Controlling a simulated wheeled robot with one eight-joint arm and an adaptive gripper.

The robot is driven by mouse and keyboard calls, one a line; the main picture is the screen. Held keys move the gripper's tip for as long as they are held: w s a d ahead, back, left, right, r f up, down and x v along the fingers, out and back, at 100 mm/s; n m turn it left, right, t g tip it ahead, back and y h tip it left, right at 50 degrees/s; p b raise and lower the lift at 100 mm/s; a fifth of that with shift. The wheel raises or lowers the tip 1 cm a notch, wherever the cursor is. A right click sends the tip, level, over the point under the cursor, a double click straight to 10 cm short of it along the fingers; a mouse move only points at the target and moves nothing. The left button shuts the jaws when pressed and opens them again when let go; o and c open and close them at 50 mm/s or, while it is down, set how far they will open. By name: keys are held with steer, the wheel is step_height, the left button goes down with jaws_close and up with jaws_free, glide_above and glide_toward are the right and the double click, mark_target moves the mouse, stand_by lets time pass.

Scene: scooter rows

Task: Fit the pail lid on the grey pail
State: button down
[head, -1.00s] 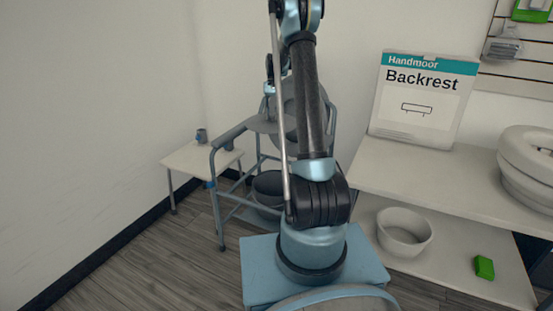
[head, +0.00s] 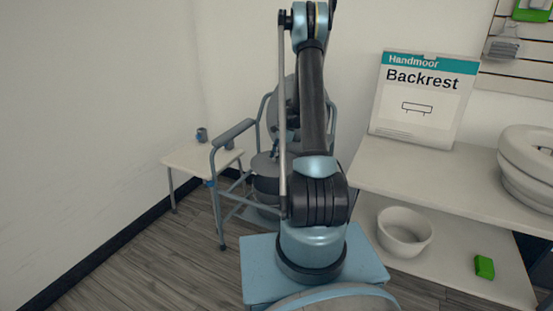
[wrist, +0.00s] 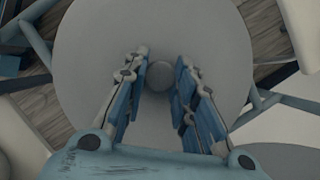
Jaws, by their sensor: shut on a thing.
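The pail lid (wrist: 95,60) is a wide grey disc with a round knob, filling the middle of the wrist view. My gripper (wrist: 160,70) is shut on the lid's knob, one finger on each side. In the head view the lid (head: 262,164) is low inside the chair frame, over the grey pail (head: 266,187). The pail's opening is covered from view. I cannot tell whether the lid touches the rim all round. In the head view my arm hides the gripper and the right part of lid and pail.
A blue-grey commode chair frame (head: 234,132) surrounds the pail, with an upright grey disc behind. A small white table (head: 188,162) stands left. A white shelf (head: 440,178) at right holds a Backrest box (head: 420,98); a light basin (head: 404,231) and green block (head: 484,267) sit below.

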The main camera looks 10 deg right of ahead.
mark_target(285, 160)
steer(key=shift+s+f, duration=0.15)
steer(key=shift+f, duration=0.2)
step_height(285, 160, down, 10)
stand_by(1.0)
steer(key=shift+f, duration=0.25)
stand_by(0.7)
steer(key=c, duration=1.2)
jaws_free()
steer(key=shift+c, duration=0.2)
steer(key=v, duration=1.2)
steer(key=shift+a, duration=0.1)
